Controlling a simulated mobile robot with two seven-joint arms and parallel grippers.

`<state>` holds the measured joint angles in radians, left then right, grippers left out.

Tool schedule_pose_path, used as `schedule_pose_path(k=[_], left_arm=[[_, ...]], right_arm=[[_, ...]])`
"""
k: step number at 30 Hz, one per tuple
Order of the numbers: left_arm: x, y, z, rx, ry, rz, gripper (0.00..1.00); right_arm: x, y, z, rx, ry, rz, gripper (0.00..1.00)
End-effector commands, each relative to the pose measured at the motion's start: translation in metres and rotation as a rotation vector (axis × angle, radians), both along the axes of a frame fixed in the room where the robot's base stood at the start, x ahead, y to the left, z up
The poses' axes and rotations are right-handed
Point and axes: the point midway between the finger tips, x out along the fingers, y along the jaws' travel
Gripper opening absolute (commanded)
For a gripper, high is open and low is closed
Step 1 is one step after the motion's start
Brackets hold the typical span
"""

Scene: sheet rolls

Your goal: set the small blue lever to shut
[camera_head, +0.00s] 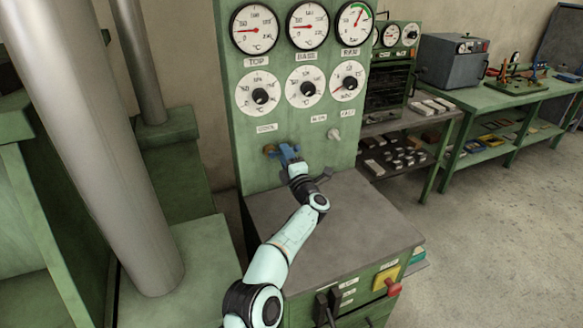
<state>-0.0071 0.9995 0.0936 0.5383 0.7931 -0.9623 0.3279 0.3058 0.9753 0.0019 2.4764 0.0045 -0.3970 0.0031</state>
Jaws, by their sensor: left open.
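The small blue lever (287,151) is on the lower part of the green panel, beside a round brass fitting (269,150). My left gripper (296,164) is at the panel, right in front of the lever, and is open. The gripper and wrist cover part of the lever, so I cannot tell its exact angle or whether the fingers touch it. My right gripper is not in view.
The green panel (243,165) carries several gauges and dials above, and a pale knob (334,134) to the right of the lever. A grey desktop (370,220) lies below. A red button on a yellow box (393,287) is at the desk's front. A thick grey column (105,150) stands left.

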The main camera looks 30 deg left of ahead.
Motion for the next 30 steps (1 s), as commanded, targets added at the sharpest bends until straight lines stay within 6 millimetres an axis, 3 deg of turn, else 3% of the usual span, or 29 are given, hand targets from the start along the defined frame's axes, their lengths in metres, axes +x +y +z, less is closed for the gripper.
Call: schedule_pose_path(k=[9, 24, 30], left_arm=[[-0.018, -0.021, -0.009, 0.001, 0.001, -0.003, 0.40], [-0.068, -0.080, -0.021, 0.000, -0.001, -0.002, 0.40], [-0.081, -0.095, -0.024, -0.001, -0.002, 0.001, 0.40]], right_arm=[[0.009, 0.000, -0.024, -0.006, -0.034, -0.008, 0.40], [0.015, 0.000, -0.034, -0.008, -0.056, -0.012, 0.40], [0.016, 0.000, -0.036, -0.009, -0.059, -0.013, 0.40]])
